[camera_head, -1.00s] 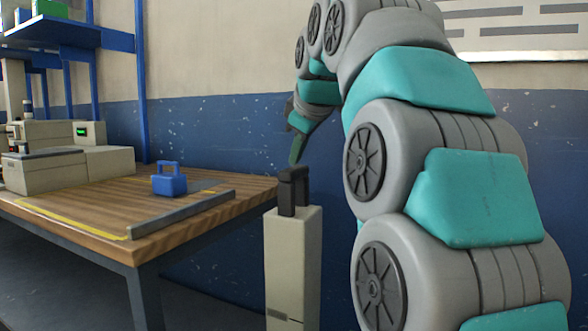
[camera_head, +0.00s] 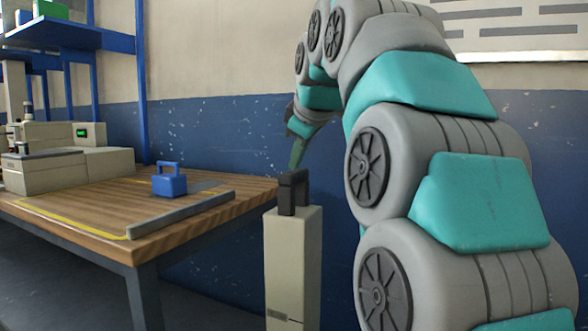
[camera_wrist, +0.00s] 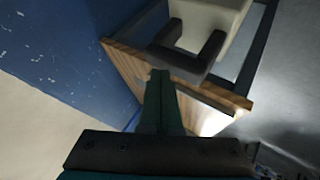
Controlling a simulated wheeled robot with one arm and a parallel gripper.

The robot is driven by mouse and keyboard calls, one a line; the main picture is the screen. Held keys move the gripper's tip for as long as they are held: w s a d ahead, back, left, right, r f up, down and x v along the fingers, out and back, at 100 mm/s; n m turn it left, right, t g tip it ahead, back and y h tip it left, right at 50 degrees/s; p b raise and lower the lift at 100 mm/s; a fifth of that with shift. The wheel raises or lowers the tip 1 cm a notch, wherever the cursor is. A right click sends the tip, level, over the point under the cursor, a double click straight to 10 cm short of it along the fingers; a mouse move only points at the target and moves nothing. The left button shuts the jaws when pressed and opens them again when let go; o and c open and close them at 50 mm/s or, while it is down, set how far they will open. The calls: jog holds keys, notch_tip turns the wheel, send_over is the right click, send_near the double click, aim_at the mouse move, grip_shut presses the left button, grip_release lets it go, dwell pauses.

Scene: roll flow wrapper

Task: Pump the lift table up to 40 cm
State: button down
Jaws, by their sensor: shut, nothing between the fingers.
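A beige column (camera_head: 292,265) stands beside the workbench, with a black U-shaped handle (camera_head: 293,190) on its top. In the wrist view the handle (camera_wrist: 190,55) shows as a dark bracket against the beige body (camera_wrist: 217,22). My gripper (camera_head: 297,156) points down just above the handle, its green tip at or very near the handle's top. In the wrist view my gripper (camera_wrist: 160,78) is shut and empty, with its tip by the handle's near side. I cannot tell whether they touch. No lift platform or height reading is clearly identifiable.
A wooden workbench (camera_head: 90,205) stands left of the column, with a blue weight-like block (camera_head: 168,180), a grey edge bar (camera_head: 182,213) and a beige machine (camera_head: 50,168) on it. Blue shelving (camera_head: 141,80) rises behind. A blue and beige wall closes the back.

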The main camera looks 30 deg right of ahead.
aim_at(298, 172)
jog(key=shift+f+b, duration=1.1)
jog(key=shift+f, duration=0.65)
dwell(1.4)
jog(key=shift+r, duration=0.1)
jog(key=shift+r+p, duration=2.1)
jog(key=shift+r, duration=0.55)
jog(key=shift+r, duration=0.1)
notch_tip(298, 172, up, 5)
jog(key=p, duration=0.3)
jog(key=shift+p, duration=0.35)
